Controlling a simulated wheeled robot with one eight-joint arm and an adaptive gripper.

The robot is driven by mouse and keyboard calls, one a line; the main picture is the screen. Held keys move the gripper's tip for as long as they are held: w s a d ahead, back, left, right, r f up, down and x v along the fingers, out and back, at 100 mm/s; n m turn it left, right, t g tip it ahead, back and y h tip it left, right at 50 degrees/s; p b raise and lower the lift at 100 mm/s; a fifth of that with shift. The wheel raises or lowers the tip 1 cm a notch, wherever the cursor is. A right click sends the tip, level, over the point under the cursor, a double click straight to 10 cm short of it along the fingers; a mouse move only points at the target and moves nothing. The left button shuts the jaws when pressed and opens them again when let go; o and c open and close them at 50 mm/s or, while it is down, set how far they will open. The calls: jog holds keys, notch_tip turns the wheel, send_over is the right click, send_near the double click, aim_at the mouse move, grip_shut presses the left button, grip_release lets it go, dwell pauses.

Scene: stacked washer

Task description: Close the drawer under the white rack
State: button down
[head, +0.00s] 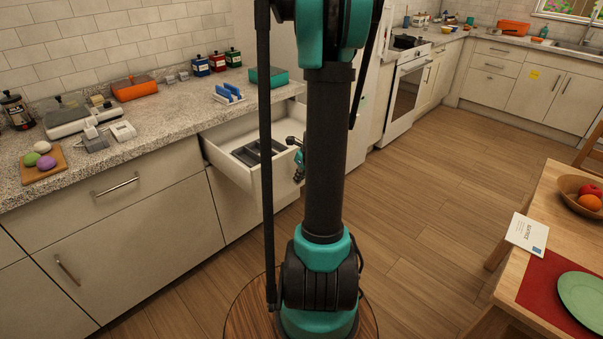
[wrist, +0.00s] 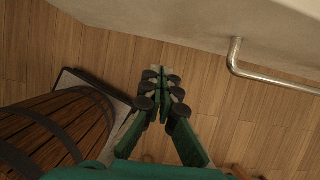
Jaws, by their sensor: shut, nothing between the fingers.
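The drawer (head: 225,163) under the white rack (head: 230,99) stands open, pulled out from the counter, with a dark grey tray (head: 252,153) inside. The rack sits on the counter and holds blue items. My gripper (head: 296,147) is near the drawer's front end, partly hidden by my arm in the head view. In the wrist view the fingers (wrist: 163,88) are shut and empty, just beside a pale front panel (wrist: 200,25) with a metal bar handle (wrist: 236,68). I cannot tell whether they touch the panel.
The counter (head: 165,118) carries a teal box (head: 268,77), several canisters and a cutting board (head: 44,165). A wooden table (head: 540,205) with a fruit bowl (head: 583,195) stands at the right. The wood floor (head: 430,160) between is clear.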

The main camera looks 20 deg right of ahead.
aim_at(291, 174)
jog(key=shift+w+a+f, duration=0.1)
jog(key=shift+w+a, duration=0.15)
jog(key=shift+w, duration=0.4)
jog(key=shift+w+a+f, duration=0.1)
jog(key=shift+w+a, duration=0.15)
jog(key=shift+w, duration=0.45)
jog(key=shift+w+a+f, duration=0.1)
jog(key=shift+w+a, duration=0.15)
jog(key=shift+w, duration=0.4)
jog(key=shift+w, duration=0.1)
